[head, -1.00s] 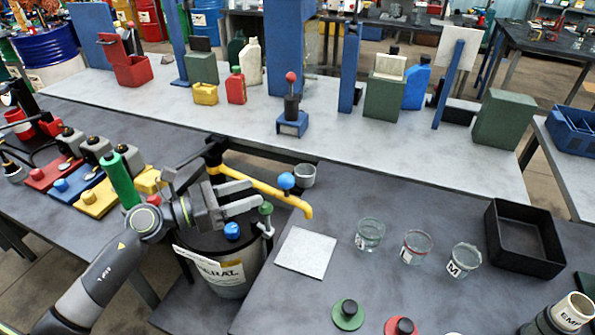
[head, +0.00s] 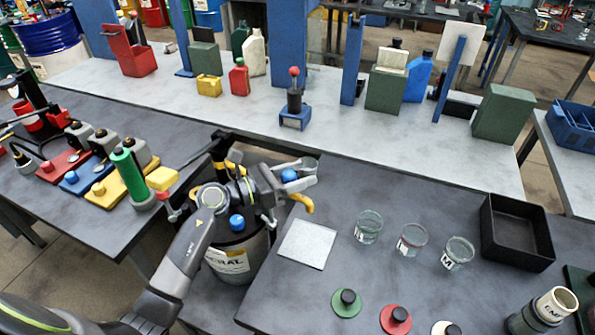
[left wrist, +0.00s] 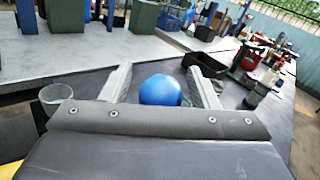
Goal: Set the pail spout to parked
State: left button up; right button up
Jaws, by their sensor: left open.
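The pail (head: 240,258) stands left of centre in the head view, with a white label and a blue cap (head: 237,222) on top. Its yellow spout (head: 303,202) points right over the table edge; its middle is hidden behind my left gripper. A blue ball knob (head: 289,175) sits on the spout. My left gripper (head: 306,173) is open, with its fingers on either side of the knob. In the left wrist view the blue knob (left wrist: 160,90) shows between the two fingers, with gaps on both sides. My right gripper is not in view.
A pale square plate (head: 307,244) lies right of the pail. Glass jars (head: 368,227) and a black tray (head: 517,233) stand further right. Colored blocks and a green cylinder (head: 133,178) are at left. A grey cup (left wrist: 56,96) shows in the left wrist view.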

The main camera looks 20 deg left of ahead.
pick_arm(q)
grip_shut()
dwell(0.4)
jog(key=shift+w, duration=0.15)
